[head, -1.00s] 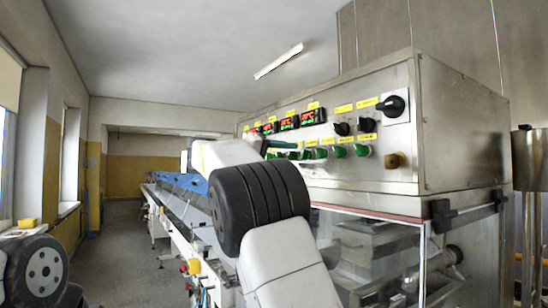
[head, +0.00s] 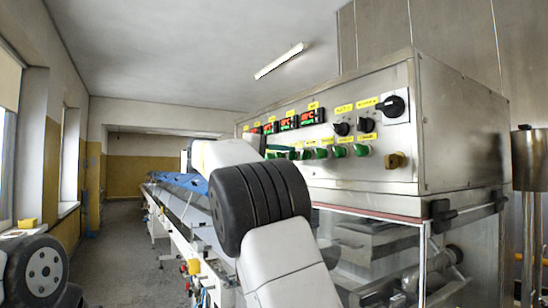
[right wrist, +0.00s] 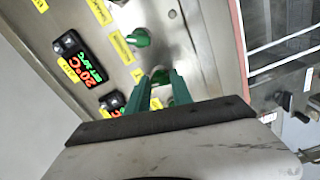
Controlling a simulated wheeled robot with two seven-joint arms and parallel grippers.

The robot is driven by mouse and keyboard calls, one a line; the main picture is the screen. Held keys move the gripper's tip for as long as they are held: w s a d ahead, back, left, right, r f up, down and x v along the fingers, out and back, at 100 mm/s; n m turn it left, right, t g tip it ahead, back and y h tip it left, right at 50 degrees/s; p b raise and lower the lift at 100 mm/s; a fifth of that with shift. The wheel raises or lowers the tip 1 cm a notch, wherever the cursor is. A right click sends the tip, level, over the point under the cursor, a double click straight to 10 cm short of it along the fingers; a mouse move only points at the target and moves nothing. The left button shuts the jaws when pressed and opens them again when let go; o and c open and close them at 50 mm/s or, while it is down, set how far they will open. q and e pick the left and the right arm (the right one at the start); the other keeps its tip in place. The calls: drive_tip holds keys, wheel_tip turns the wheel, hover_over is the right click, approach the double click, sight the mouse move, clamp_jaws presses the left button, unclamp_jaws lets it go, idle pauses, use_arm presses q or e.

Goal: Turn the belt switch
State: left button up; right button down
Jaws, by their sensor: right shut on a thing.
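The steel control panel (head: 350,172) carries a lower row of green switch knobs, one of them here (head: 340,151), with yellow labels too small to read. My right gripper (head: 279,150) is at the left part of this row, partly hidden behind my own arm. In the right wrist view its green fingers (right wrist: 158,83) stand on both sides of a green knob (right wrist: 159,75) and are shut on it. Another green knob (right wrist: 139,38) sits beside it, clear of the fingers. I cannot read which knob is the belt switch. My left gripper is out of view.
Red digital displays (head: 290,122) and black knobs (head: 342,128) sit above the green row. A large black rotary switch (head: 392,106) and a brass knob (head: 394,160) are at the right. A glazed enclosure (head: 370,245) lies below; a long conveyor (head: 185,215) runs back at left.

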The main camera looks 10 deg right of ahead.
drive_tip(key=n, duration=0.4)
drive_tip(key=shift+n, duration=2.1)
drive_tip(key=shift+a, duration=0.1)
drive_tip(key=c, duration=1.1)
unclamp_jaws()
drive_tip(key=v, duration=0.7)
drive_tip(key=shift+s+a, duration=0.15)
drive_tip(key=shift+a, duration=0.2)
